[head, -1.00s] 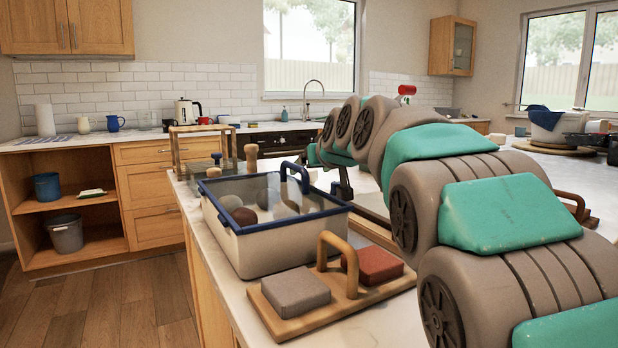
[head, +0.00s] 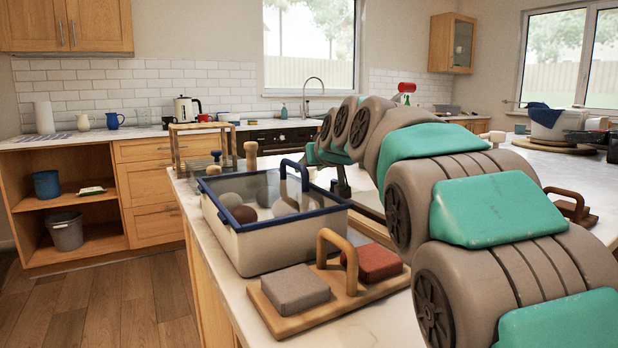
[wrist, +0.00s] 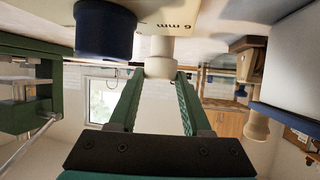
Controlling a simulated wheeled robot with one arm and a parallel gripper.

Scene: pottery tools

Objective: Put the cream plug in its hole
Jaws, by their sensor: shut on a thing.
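A navy plug (wrist: 104,32) stands on the board beside the cream one. In the head view, my arm hides my gripper, the cream plug and the board.
A cream bin with a blue rim (head: 262,238) holds several balls on the counter. In front is a wooden board (head: 310,314) with a grey block (head: 295,289), a red block (head: 374,263) and an arched handle. A wooden frame (head: 200,127) stands behind the bin.

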